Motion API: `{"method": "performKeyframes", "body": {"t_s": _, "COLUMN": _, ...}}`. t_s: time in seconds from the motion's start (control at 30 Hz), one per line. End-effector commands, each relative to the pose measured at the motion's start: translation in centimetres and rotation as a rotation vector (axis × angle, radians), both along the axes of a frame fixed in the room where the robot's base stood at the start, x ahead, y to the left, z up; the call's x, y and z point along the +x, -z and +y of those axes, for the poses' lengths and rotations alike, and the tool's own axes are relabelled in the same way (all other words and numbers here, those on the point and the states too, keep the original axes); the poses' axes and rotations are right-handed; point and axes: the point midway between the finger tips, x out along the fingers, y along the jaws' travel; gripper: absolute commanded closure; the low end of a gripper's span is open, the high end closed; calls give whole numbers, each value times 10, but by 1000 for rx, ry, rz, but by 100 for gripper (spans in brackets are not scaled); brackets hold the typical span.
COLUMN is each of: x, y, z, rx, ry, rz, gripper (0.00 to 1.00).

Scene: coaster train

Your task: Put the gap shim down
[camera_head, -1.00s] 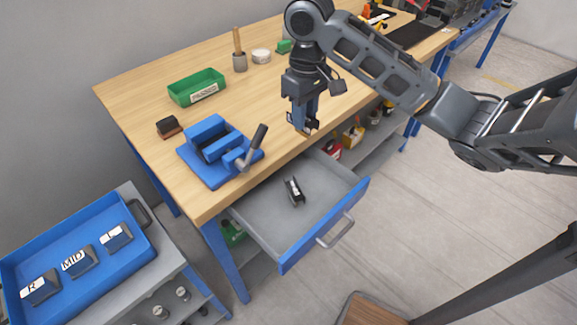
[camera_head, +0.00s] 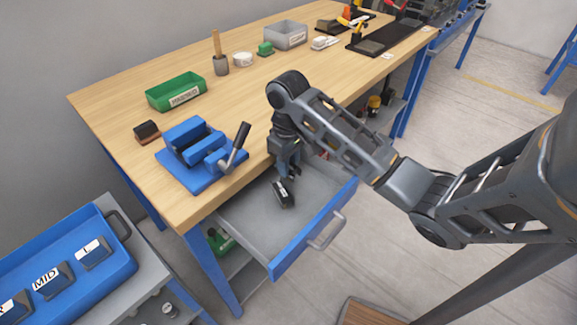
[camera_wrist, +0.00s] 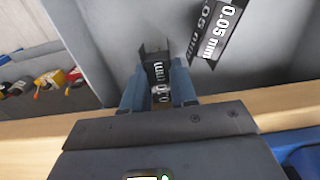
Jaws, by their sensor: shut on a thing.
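My gripper (camera_head: 287,170) is low over the open grey drawer (camera_head: 250,215) in the head view. In the wrist view, my gripper's blue fingers (camera_wrist: 158,92) are shut on a small black gap shim (camera_wrist: 155,66) with white lettering, only partly readable as "mm". Whether the held shim touches the drawer floor I cannot tell. A second black shim (camera_head: 283,194) lies in the drawer just in front of my gripper. In the wrist view this shim (camera_wrist: 217,32) reads "0.05 mm" and lies tilted to the right of the held one, apart from it.
A blue vise (camera_head: 195,155) stands on the wooden bench (camera_head: 120,110) left of the drawer. A green bin (camera_head: 176,90) is behind it. A blue tray (camera_head: 65,245) with labelled blocks is at lower left. The drawer's front half has bare floor.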

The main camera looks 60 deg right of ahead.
Motion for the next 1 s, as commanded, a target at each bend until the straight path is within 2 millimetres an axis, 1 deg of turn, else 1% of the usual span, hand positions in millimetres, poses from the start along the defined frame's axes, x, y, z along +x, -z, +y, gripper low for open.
{"method": "performKeyframes", "body": {"t_s": 0.1, "x": -1, "y": 9, "z": -1, "rx": -1, "ry": 1, "rz": 0, "gripper": 100}}
{"method": "performKeyframes", "body": {"t_s": 0.37, "x": 0, "y": 9, "z": -1, "rx": -2, "ry": 0, "rz": -2, "gripper": 100}}
{"method": "performKeyframes", "body": {"t_s": 0.53, "x": 0, "y": 14, "z": 0, "rx": -1, "ry": 0, "rz": -2, "gripper": 100}}
{"method": "performKeyframes", "body": {"t_s": 0.57, "x": 0, "y": 13, "z": 0, "rx": -1, "ry": -1, "rz": -2, "gripper": 71}}
{"method": "performKeyframes", "body": {"t_s": 0.6, "x": 0, "y": 13, "z": 0, "rx": -2, "ry": -1, "rz": -2, "gripper": 67}}
{"method": "performKeyframes", "body": {"t_s": 0.8, "x": 0, "y": 12, "z": -1, "rx": -1, "ry": 0, "rz": -1, "gripper": 48}}
{"method": "performKeyframes", "body": {"t_s": 1.0, "x": 0, "y": 12, "z": -1, "rx": -1, "ry": 0, "rz": -1, "gripper": 48}}
